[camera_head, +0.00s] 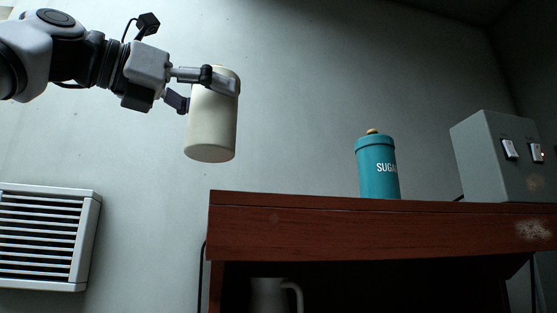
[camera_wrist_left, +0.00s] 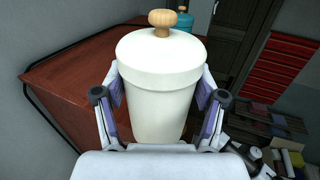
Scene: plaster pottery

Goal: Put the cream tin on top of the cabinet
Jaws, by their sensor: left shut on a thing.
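The cream tin (camera_head: 211,125) is held upright in the air by my left gripper (camera_head: 222,82), above and left of the cabinet's left edge in the head view. In the left wrist view the cream tin (camera_wrist_left: 160,95) shows its white lid and wooden knob, with a finger of the left gripper (camera_wrist_left: 160,110) on each side. The wooden cabinet (camera_head: 380,228) has a reddish-brown top; its top surface also shows behind the tin in the left wrist view (camera_wrist_left: 75,85). My right gripper is in neither view.
A teal sugar tin (camera_head: 377,168) stands on the cabinet top, right of the middle. A grey switch box (camera_head: 495,160) is at its right end. A white jug (camera_head: 270,295) stands inside the cabinet. A slatted wall vent (camera_head: 45,237) is at left. The cabinet top's left part looks clear.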

